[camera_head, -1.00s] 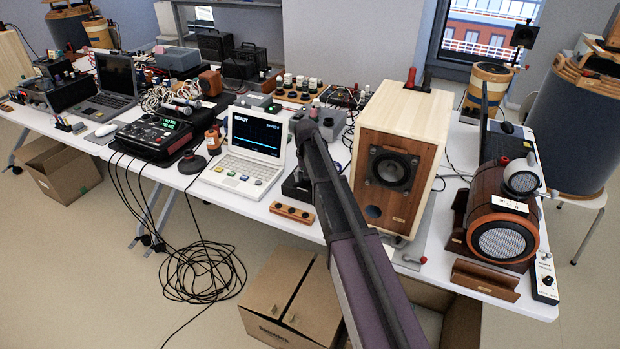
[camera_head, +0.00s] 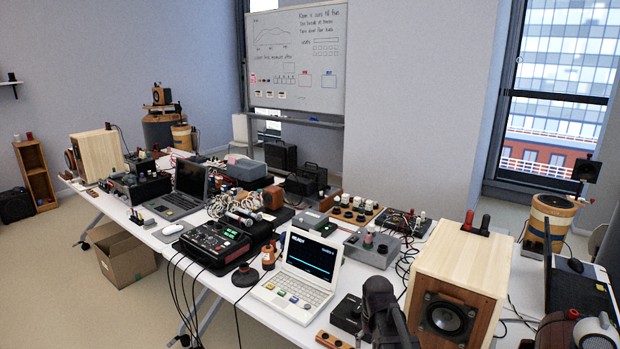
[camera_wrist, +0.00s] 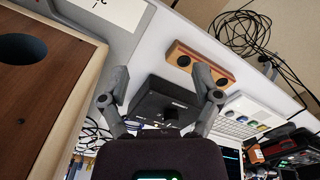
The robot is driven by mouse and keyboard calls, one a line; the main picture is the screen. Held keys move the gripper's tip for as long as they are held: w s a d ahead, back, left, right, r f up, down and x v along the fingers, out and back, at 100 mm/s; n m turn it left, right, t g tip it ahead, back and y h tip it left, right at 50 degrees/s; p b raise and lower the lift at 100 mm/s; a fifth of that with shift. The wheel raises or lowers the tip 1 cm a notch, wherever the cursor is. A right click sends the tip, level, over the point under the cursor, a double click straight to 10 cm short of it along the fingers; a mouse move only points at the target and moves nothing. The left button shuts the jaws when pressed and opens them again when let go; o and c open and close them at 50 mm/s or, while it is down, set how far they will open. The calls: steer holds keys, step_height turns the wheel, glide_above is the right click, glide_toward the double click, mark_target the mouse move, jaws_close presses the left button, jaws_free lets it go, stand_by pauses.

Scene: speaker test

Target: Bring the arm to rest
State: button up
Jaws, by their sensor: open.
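My gripper (camera_wrist: 161,82) is open in the wrist view, its two grey fingers spread apart with nothing held between them. Beyond the fingers are a black box (camera_wrist: 162,101) and a wooden block with dark round holes (camera_wrist: 203,66) on the white table. Whether the fingers touch anything is hard to tell. In the head view a dark part of my arm (camera_head: 384,312) rises at the bottom edge, in front of the table, between the white laptop and the wooden speaker. The gripper's fingers cannot be made out there.
The table holds a white laptop (camera_head: 297,275), a black mixer (camera_head: 215,244), cables and several devices. A wooden speaker (camera_head: 452,282) stands close to the right of my arm; its wooden front fills the left of the wrist view (camera_wrist: 40,85). A cardboard box (camera_head: 125,256) is on the floor.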

steer(key=s+r+p, duration=0.2)
steer(key=s+r, duration=0.1)
steer(key=s, duration=0.7)
steer(key=shift+d+r, duration=0.15)
stand_by(0.7)
